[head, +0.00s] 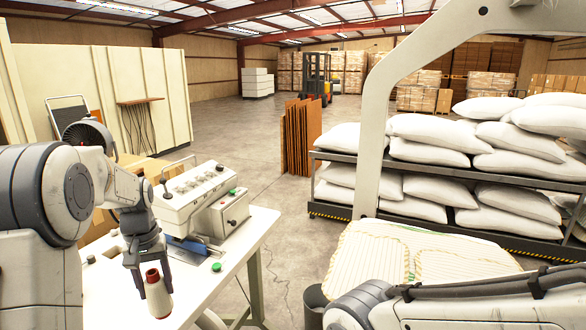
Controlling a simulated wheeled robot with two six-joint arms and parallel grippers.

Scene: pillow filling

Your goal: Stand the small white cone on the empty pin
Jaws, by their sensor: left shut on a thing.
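My left gripper (147,264) points down over the white table at the lower left. It is shut on the small white cone (158,299), which has a dark red tip at its top. The cone hangs below the fingers, close to upright with a slight tilt. Whether its base touches the table (245,246) I cannot tell. I cannot clearly make out the empty pin. My right arm crosses the lower right corner, and its gripper is out of view.
Small dark fittings (90,259) sit on the table left of the gripper. A rack of white pillows (440,185) stands at right. Open floor lies beyond.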

